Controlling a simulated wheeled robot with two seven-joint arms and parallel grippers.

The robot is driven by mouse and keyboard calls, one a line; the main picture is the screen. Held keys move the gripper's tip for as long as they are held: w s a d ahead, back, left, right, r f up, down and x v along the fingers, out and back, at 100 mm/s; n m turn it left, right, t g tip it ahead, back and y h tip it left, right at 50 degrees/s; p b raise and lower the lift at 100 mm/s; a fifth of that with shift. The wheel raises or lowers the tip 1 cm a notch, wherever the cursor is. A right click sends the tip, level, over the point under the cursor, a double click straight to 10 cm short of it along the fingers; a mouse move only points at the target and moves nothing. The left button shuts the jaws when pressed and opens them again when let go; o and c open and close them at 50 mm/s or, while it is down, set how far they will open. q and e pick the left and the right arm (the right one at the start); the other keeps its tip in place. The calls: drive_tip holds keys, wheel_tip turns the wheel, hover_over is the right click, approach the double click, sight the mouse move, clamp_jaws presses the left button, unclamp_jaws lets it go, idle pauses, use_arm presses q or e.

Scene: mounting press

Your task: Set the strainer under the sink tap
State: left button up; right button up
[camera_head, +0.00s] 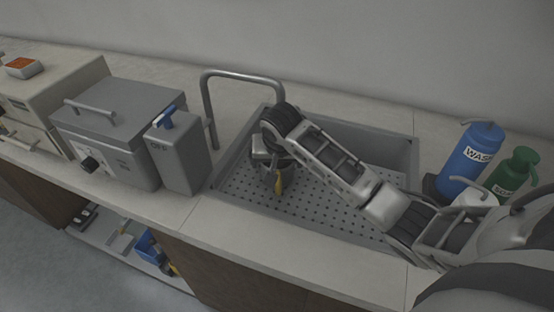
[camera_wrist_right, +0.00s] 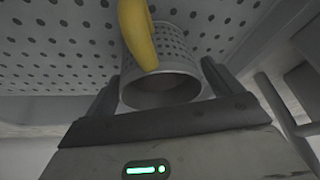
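The strainer (camera_head: 272,180) is a grey perforated cup with a yellow handle (camera_head: 279,184). It is in the left part of the sink (camera_head: 330,212), below the end of the sink tap (camera_head: 243,76). My right gripper (camera_head: 268,158) reaches down to it from the right, and the arm hides part of it. In the right wrist view the strainer (camera_wrist_right: 175,88) sits between the two fingers of my right gripper (camera_wrist_right: 161,78), which flank its rim and appear closed on it. Whether its base touches the perforated sink floor is unclear. My left gripper is not in view.
A grey box with a blue knob (camera_head: 178,155) and a grey lidded machine (camera_head: 108,135) stand left of the sink. Blue (camera_head: 470,160) and green (camera_head: 514,172) bottles stand on its right. A wall closes the back. The right half of the sink floor is clear under my arm.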

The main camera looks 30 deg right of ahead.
drive_tip(key=shift+s+a+r, duration=0.1)
drive_tip(key=shift+r, duration=0.4)
drive_tip(key=v, duration=1.1)
drive_tip(key=shift+s+r, duration=0.1)
drive_tip(key=shift+r, duration=0.05)
